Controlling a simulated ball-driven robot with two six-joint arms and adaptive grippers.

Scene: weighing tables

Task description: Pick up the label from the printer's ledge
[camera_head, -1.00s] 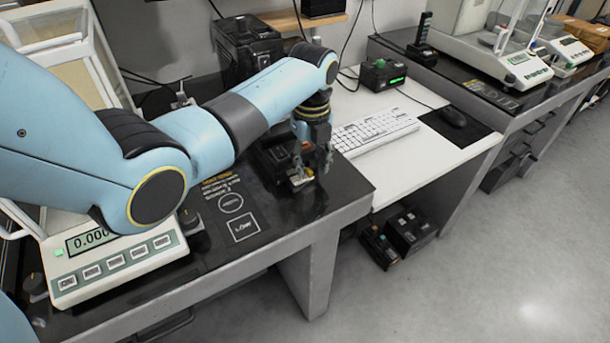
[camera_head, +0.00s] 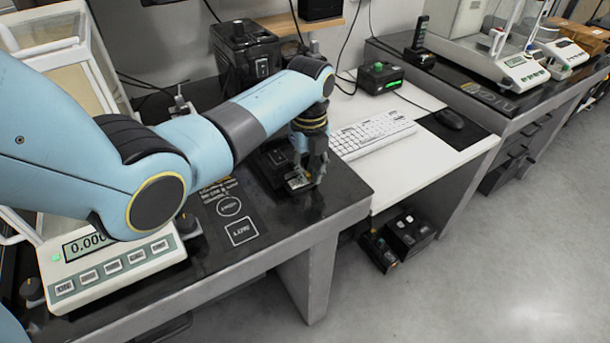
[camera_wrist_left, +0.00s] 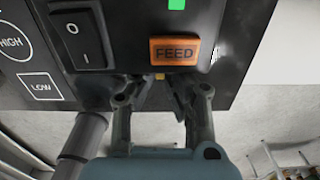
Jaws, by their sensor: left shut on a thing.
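The label printer (camera_head: 270,168) is a small black box on the dark table, partly hidden behind my left arm. Its orange FEED button (camera_wrist_left: 174,52) and black rocker switch (camera_wrist_left: 83,38) show in the left wrist view. The small pale label (camera_head: 296,182) is at the printer's front. My left gripper (camera_head: 306,180) points down there, its fingers shut on the label. In the left wrist view the fingertips (camera_wrist_left: 158,86) meet just below the button, and only a tiny yellowish bit shows between them. Most of the label is hidden. My right gripper is not in view.
A balance (camera_head: 120,268) with a lit display stands at the left. A keyboard (camera_head: 372,135) and a black box with a green display (camera_head: 380,78) are on the lower white desk. The dark table's front edge (camera_head: 300,222) is near the gripper.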

